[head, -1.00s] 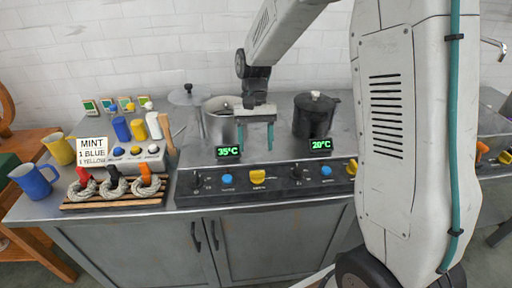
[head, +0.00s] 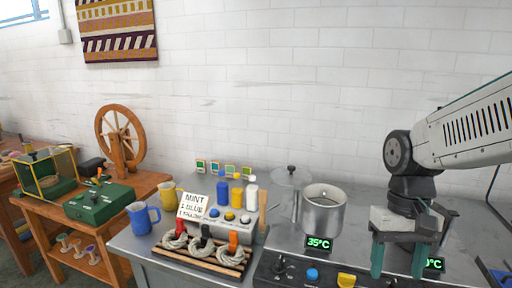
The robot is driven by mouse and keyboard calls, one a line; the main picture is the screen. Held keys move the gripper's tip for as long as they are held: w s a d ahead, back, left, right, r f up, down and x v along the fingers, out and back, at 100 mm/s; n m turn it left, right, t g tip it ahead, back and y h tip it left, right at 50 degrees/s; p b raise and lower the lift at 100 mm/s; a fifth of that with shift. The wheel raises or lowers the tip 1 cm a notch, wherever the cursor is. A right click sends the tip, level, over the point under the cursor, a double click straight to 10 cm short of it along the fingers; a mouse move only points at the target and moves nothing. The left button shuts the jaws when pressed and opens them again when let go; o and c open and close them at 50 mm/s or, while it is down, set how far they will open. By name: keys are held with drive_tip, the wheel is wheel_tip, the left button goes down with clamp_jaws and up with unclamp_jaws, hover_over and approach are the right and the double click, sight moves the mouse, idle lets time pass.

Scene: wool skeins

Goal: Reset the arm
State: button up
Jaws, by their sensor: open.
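My gripper (head: 398,262) hangs at the right of the head view with its teal fingers pointing down, apart and empty. It is in front of the right part of the counter and partly covers the right temperature display (head: 434,264). My arm reaches in from the right edge. A steel pot (head: 323,212) stands to the left of my gripper, behind a display reading 35°C (head: 319,244). The dark pot seen earlier is not visible now.
Wool skeins (head: 213,254) lie on a wooden rack (head: 180,257) at the counter's left. Behind are a sign reading MINT (head: 193,205), colored bottles, a blue mug (head: 141,217) and a yellow mug (head: 168,195). A spinning wheel (head: 119,140) and green box (head: 99,204) stand on a wooden table.

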drive_tip(key=s+r+t, duration=0.4)
drive_tip(key=s+r, duration=0.1)
drive_tip(key=s, duration=0.5)
drive_tip(key=shift+s+d+n, duration=0.15)
drive_tip(key=shift+d+n, duration=0.1)
drive_tip(key=shift+n, duration=0.15)
